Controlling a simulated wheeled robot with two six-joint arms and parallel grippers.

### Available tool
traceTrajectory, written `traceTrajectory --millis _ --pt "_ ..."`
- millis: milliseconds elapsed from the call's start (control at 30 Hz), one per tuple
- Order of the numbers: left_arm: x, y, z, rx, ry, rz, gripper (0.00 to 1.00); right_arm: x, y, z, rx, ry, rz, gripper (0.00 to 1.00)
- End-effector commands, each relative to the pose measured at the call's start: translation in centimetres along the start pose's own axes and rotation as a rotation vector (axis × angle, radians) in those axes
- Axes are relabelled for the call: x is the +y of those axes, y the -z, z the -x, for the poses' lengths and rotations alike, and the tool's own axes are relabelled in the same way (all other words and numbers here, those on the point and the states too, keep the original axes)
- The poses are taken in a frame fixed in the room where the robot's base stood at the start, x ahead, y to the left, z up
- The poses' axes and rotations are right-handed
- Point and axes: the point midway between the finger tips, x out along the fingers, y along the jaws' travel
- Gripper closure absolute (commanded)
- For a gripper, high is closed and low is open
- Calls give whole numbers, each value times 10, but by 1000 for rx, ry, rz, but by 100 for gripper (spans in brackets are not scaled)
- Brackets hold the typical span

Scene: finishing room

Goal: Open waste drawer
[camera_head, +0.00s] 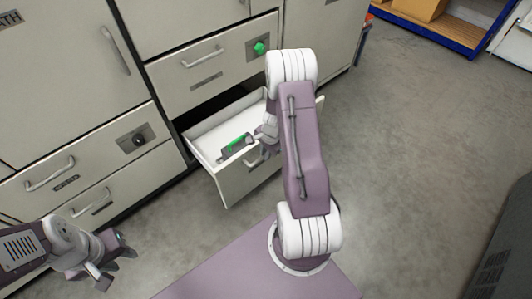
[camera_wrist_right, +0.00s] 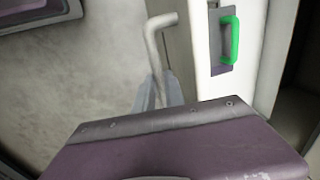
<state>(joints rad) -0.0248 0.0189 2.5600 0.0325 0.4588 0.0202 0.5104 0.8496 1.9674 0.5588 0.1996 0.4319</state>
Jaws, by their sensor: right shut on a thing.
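The waste drawer (camera_head: 235,187) is pulled out from the cabinet, and its white inside shows. It also shows in the right wrist view (camera_wrist_right: 255,60). A grey piece with a green handle (camera_head: 236,144) is at the drawer; it appears in the right wrist view too (camera_wrist_right: 229,40). My right gripper (camera_wrist_right: 157,92) is shut on the drawer's bar handle (camera_wrist_right: 155,45). In the head view my right arm hides part of the drawer front and the gripper. My left gripper (camera_head: 116,267) is open and empty at the lower left, apart from the cabinet.
Closed cabinet drawers lie to the left, one with a dark knob (camera_head: 138,140). A closed drawer with a green knob (camera_head: 260,48) is above the open one. A blue-edged shelf with a box (camera_head: 420,8) stands at the back right.

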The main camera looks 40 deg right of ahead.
Motion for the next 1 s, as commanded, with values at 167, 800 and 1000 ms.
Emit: traceTrajectory --millis 167,800,1000 --pt "0 0 1 0 0 0 64 0 0 0 -1 -1 1 100" --pt "0 0 0 0 0 0 64 0 0 0 0 0 0 64" --pt "0 1 12 0 0 0 64 -2 0 16 1 2 0 64"
